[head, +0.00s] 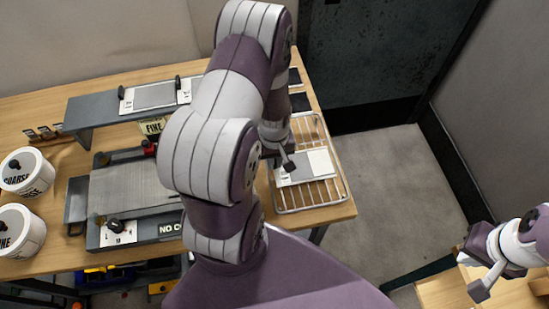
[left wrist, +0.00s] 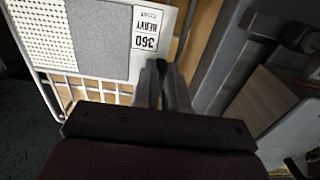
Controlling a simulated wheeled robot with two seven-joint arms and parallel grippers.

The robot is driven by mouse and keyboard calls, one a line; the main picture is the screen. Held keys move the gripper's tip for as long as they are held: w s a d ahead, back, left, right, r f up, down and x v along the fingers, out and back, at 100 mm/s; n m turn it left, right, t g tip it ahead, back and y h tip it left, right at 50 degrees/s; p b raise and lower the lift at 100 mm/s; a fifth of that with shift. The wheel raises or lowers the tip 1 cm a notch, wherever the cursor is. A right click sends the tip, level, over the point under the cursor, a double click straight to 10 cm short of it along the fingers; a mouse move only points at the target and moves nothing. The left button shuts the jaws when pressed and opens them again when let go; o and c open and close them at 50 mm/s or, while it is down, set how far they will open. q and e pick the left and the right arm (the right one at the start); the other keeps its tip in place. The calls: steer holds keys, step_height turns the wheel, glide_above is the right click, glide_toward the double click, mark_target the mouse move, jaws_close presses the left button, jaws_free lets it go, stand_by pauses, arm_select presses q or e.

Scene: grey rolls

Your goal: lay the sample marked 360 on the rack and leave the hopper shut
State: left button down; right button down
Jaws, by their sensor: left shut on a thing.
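The sample marked 360 (left wrist: 98,38) shows in the left wrist view, with a white dotted end, a grey band and a "360 HEAVY COAT" label. In the head view the sample (head: 318,163) is over the wire rack (head: 342,190); I cannot tell whether it touches the wires. My left gripper (head: 285,164) is shut on its labelled end; its fingers also show in the left wrist view (left wrist: 162,72). My right gripper (head: 478,280) is far off at the lower right, its jaws unclear. I cannot clearly pick out the hopper; my left arm hides part of the bench machine (head: 130,190).
A raised grey shelf (head: 90,108) at the back holds another card (head: 155,96). Two white tubs (head: 25,170), one marked COARSE, stand at the left. Open floor (head: 390,180) lies right of the table.

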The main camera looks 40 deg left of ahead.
arm_select(q)
steer(key=shift+f, duration=0.15)
steer(key=c, duration=1.2)
jaws_free()
step_height(320, 180, up, 12)
steer(key=r, duration=0.1)
steer(key=d+r+m, duration=0.1)
steer(key=d+m, duration=0.2)
steer(key=s+d+r+m+t, duration=0.1)
steer(key=d+r+m, duration=0.1)
steer(key=d+m, duration=0.1)
steer(key=s+d+r+m, duration=0.1)
steer(key=d+m, duration=0.3)
steer(key=shift+d+r, duration=0.15)
steer(key=shift+d, duration=0.2)
